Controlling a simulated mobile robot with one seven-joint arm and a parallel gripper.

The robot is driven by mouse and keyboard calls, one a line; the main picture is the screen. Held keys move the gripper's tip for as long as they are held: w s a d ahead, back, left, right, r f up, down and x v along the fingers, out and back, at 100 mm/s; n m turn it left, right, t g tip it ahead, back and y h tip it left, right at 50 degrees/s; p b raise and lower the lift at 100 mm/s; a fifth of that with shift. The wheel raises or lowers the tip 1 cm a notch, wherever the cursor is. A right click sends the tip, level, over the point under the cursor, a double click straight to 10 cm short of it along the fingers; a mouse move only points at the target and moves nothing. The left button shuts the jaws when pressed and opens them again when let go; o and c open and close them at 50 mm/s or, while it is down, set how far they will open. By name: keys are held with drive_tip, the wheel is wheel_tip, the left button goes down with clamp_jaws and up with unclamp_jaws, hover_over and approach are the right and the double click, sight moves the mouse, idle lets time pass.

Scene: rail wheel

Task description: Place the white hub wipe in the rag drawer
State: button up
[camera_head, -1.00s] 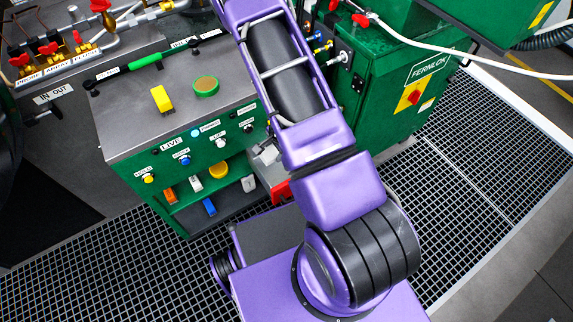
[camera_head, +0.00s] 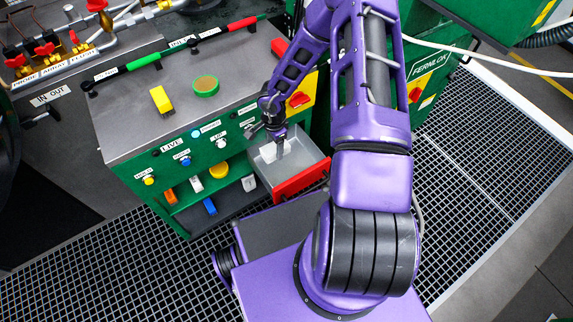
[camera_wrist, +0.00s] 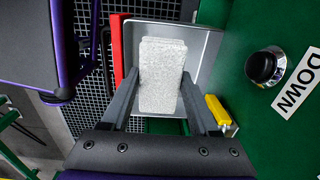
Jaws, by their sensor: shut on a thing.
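The white hub wipe (camera_wrist: 162,75) is a pale, speckled block, held between the two fingers of my gripper (camera_wrist: 160,80) in the wrist view. In the head view my gripper (camera_head: 277,138) points down over the open rag drawer (camera_head: 306,158), a grey tray with a red front (camera_head: 301,181). The drawer's grey wall (camera_wrist: 205,45) and red front (camera_wrist: 117,48) lie around and behind the wipe in the wrist view. I cannot tell how far the wipe is above the drawer floor.
The green cabinet (camera_head: 160,195) has a grey top with a yellow block (camera_head: 160,99) and a green round pad (camera_head: 205,86). Knobs (camera_head: 185,160) line its front. A lower shelf (camera_head: 205,208) holds small coloured items. A yellow piece (camera_wrist: 217,110) is beside the right finger.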

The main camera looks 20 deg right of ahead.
sight(276, 179)
wheel_tip(276, 179, down, 18)
drive_tip(key=b, duration=0.4)
drive_tip(key=shift+r, duration=0.2)
drive_tip(key=shift+f+b, duration=0.15)
drive_tip(key=shift+b, duration=0.15)
drive_tip(key=o, duration=1.2)
wheel_tip(276, 179, up, 12)
drive_tip(key=p, duration=0.3)
drive_tip(key=shift+r, duration=0.2)
drive_tip(key=shift+a, duration=0.1)
